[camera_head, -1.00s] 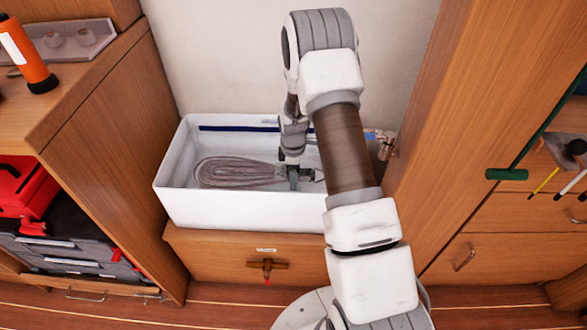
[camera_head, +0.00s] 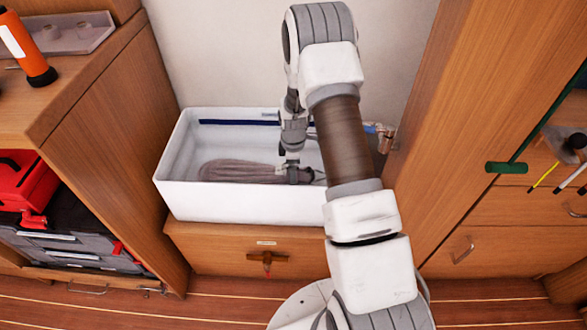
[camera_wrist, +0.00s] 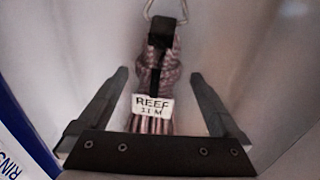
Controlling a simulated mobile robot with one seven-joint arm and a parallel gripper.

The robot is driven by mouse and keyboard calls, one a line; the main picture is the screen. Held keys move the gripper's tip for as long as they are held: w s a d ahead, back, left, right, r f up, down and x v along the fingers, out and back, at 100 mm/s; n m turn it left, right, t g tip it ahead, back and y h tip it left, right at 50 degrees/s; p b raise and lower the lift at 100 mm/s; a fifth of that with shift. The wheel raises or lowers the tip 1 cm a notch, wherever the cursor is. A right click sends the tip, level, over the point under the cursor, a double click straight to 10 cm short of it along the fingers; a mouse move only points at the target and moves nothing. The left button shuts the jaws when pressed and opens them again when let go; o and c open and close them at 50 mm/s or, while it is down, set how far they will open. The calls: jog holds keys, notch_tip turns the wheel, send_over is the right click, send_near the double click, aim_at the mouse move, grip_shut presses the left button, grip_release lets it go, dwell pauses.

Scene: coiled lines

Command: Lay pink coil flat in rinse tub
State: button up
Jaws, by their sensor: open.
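The pinkish-grey coil (camera_head: 235,172) is inside the white rinse tub (camera_head: 250,202), its long loops stretching left from my gripper (camera_head: 293,175). Whether it lies fully flat on the tub floor is hard to tell behind the front wall. In the wrist view the coil's bound neck (camera_wrist: 158,85) has a black band, a white tag (camera_wrist: 153,105) reading "REEF 11 M" and a metal loop (camera_wrist: 166,12) at its end. My gripper (camera_wrist: 158,77) is open, one finger on each side of the neck with gaps between. My arm hides the tub's right part.
A blue stripe (camera_head: 240,122) runs along the tub's back wall. A brass tap (camera_head: 385,133) is at the right end. Wooden cabinet sides stand close at left (camera_head: 110,150) and right (camera_head: 440,140). A drawer front (camera_head: 245,252) is below the tub.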

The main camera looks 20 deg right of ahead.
jog(key=s+a+r+m+t+p, duration=0.1)
jog(key=s+r+m+p, duration=0.15)
jog(key=r, duration=1.25)
jog(key=s+a+r+m+p, duration=0.1)
jog(key=s+a+r+p, duration=0.15)
jog(key=r, duration=1.15)
jog(key=s+a+r+m+t, duration=0.25)
jog(key=s+r+m, duration=0.25)
jog(key=s+r, duration=0.45)
jog(key=s+a+r+m+t, duration=0.1)
jog(key=s+a+r+m, duration=0.35)
jog(key=s, duration=0.85)
notch_tip(320, 180, up, 24)
jog(key=s+d+p, duration=0.1)
jog(key=p, duration=2.2)
jog(key=shift+d+m, duration=0.3)
jog(key=shift+d, duration=0.1)
